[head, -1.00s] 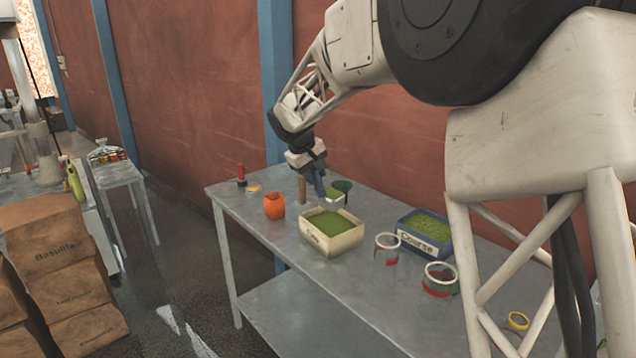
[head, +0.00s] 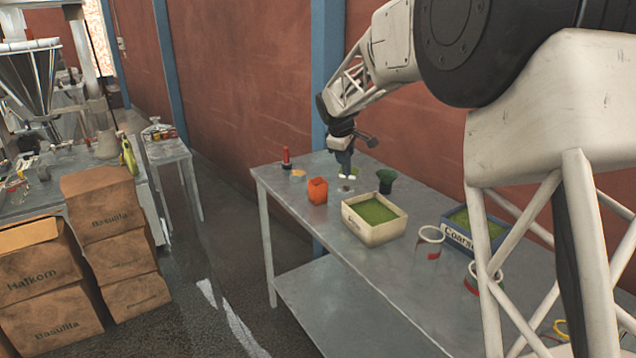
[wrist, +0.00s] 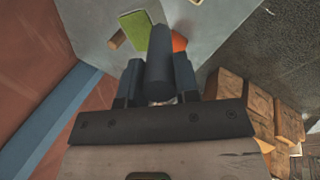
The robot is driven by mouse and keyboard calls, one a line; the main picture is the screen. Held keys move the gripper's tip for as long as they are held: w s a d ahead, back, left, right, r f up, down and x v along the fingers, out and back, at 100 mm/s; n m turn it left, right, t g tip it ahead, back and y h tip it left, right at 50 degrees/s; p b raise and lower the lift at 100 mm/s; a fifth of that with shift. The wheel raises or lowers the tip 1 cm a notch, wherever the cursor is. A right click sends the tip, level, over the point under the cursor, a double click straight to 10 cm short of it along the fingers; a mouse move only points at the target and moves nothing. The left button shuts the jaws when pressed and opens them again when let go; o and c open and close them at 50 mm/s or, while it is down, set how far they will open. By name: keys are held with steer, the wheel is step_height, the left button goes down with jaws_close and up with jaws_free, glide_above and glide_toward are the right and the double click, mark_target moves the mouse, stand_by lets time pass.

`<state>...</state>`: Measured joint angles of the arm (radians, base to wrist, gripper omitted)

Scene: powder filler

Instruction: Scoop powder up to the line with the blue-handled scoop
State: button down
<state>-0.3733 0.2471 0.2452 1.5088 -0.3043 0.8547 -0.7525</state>
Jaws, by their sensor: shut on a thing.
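My gripper (head: 345,166) is over the back of the table, behind the cream box and between the orange cup and the dark green cup. In the wrist view its fingers are shut on a dark blue cylindrical handle (wrist: 159,58). The scoop's pale bowl (head: 348,178) shows small under the fingers in the head view; its fill is too small to judge. The cream box (head: 372,235) holds green powder. In the wrist view a green patch (wrist: 135,24) lies beyond the handle, with a brown cylinder (wrist: 117,40) beside it.
The orange cup (head: 318,190) stands left of the cream box, the dark green cup (head: 386,181) behind it. A blue-sided box (head: 458,236) of green powder and a clear red-marked jar (head: 429,241) are to the right. A red upright object (head: 286,157) stands at the far left.

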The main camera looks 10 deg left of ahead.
steer(key=w+a+n+y, duration=0.1)
steer(key=w+a+n, duration=0.2)
steer(key=w+n, duration=0.2)
steer(key=shift+w+a+f+y, duration=0.25)
steer(key=shift+w+f+y, duration=0.05)
steer(key=shift+f+y, duration=0.15)
steer(key=shift+s+a, duration=0.1)
steer(key=shift+a, duration=0.1)
steer(key=shift+s+a+r+n+t+h, duration=0.1)
steer(key=shift+s+a+n+t+h, duration=0.2)
steer(key=shift+a+h, duration=0.6)
steer(key=shift+s+a+r+n+t+h, duration=0.1)
steer(key=shift+s+a+t+h, duration=0.35)
steer(key=shift+a+h, duration=0.4)
steer(key=shift+s+a+r+n+t+h, duration=0.1)
steer(key=shift+s+a+n+t+h, duration=0.1)
steer(key=shift+a+t+h, duration=0.45)
steer(key=shift+s+a+f+h, duration=0.15)
steer(key=shift+a+h, duration=0.4)
steer(key=shift+s+a+h, duration=0.1)
steer(key=shift+a+h, duration=0.1)
steer(key=shift+h, duration=0.1)
steer(key=shift+a+f, duration=0.1)
steer(key=shift+s+a+f+t+h, duration=0.1)
steer(key=shift+a+f+t+h, duration=0.2)
steer(key=shift+f, duration=0.1)
